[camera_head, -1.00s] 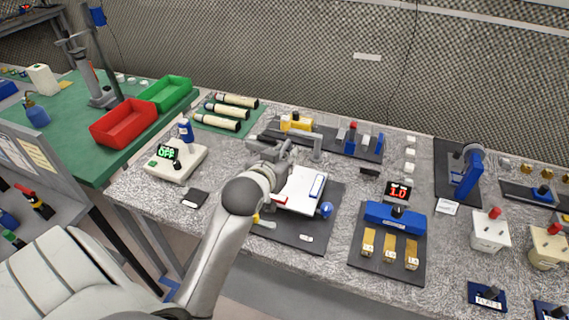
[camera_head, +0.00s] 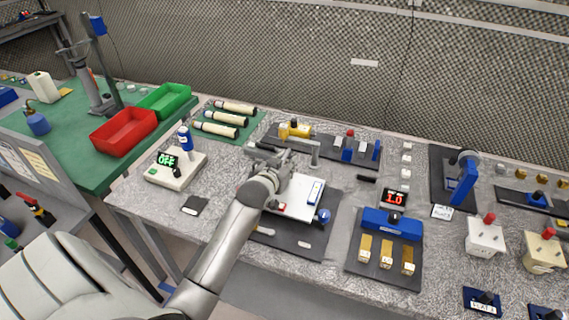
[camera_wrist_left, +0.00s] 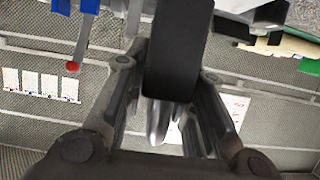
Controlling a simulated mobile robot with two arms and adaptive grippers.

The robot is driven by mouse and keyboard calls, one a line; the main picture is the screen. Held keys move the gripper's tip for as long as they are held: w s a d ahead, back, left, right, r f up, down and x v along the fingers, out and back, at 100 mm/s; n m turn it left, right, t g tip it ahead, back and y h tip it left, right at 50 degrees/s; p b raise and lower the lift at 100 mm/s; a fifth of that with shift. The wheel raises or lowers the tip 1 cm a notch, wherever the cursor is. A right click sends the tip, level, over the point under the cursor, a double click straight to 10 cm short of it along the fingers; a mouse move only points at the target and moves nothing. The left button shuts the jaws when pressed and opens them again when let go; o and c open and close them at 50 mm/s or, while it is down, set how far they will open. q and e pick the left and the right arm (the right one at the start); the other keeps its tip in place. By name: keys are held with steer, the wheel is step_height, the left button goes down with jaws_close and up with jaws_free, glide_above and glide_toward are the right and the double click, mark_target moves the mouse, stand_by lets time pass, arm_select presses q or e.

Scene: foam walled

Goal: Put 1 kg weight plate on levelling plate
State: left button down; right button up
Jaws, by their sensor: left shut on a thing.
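The levelling plate, a white square plate (camera_head: 297,207) with a blue knob at its right corner, lies on a dark mat on the bench. My left gripper (camera_head: 272,160) is over its far left part, and my forearm hides its left side. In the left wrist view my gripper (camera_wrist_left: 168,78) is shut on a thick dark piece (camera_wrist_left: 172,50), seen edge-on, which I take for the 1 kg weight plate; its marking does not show. In the head view the held piece is mostly hidden by the hand. I cannot tell whether it touches the plate. My right gripper is not in view.
A grey post with an arm (camera_head: 314,152) stands just behind the plate. A scale (camera_head: 176,168) is to the left, and a blue block with brass weights (camera_head: 391,224) is to the right. Red (camera_head: 124,131) and green (camera_head: 165,100) bins stand on the green table.

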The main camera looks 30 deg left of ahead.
arm_select(q)
steer(key=shift+w+f+p, duration=0.1)
steer(key=shift+f+p, duration=0.4)
steer(key=shift+f, duration=0.9)
steer(key=c, duration=1.6)
jaws_free()
steer(key=shift+f, duration=0.35)
steer(key=shift+c, duration=0.2)
steer(key=o, duration=0.4)
steer(key=shift+o, duration=0.2)
steer(key=shift+r, duration=0.1)
